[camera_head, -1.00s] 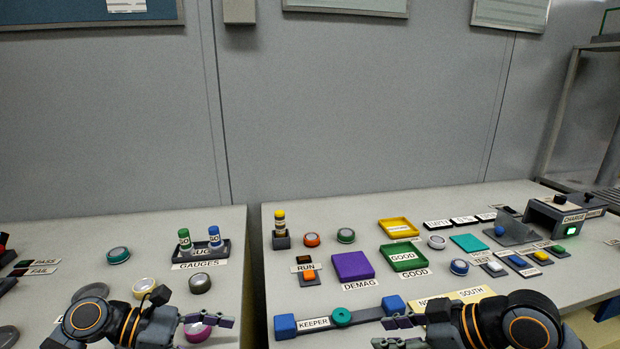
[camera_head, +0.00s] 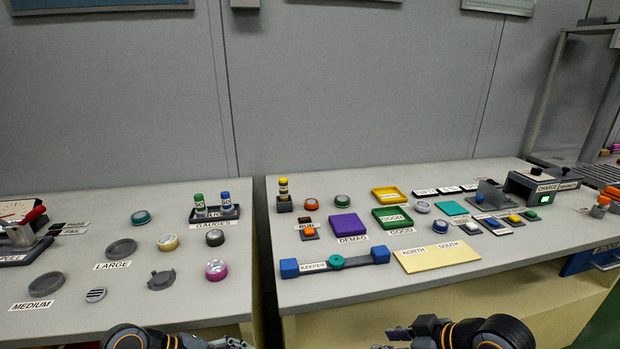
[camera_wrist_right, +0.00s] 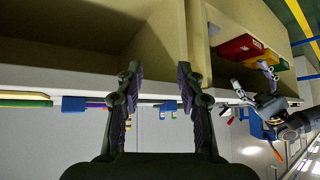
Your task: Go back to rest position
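My right gripper (camera_head: 390,340) is at the bottom edge of the head view, in front of the right table's front edge. Its two fingers are spread with nothing between them in the right wrist view (camera_wrist_right: 158,82). My left gripper (camera_head: 235,345) is mostly cut off at the bottom of the head view, in front of the left table. It also shows in the right wrist view (camera_wrist_right: 254,82), with its fingers apart and empty. Both arms are low and clear of the parts on the tables.
The left table (camera_head: 120,320) holds several round parts, including a pink-rimmed one (camera_head: 216,270), and the gauges tray (camera_head: 214,217). The right table (camera_head: 300,218) holds the keeper bar (camera_head: 336,263), a north-south plate (camera_head: 438,257) and coloured trays. A gap separates the tables.

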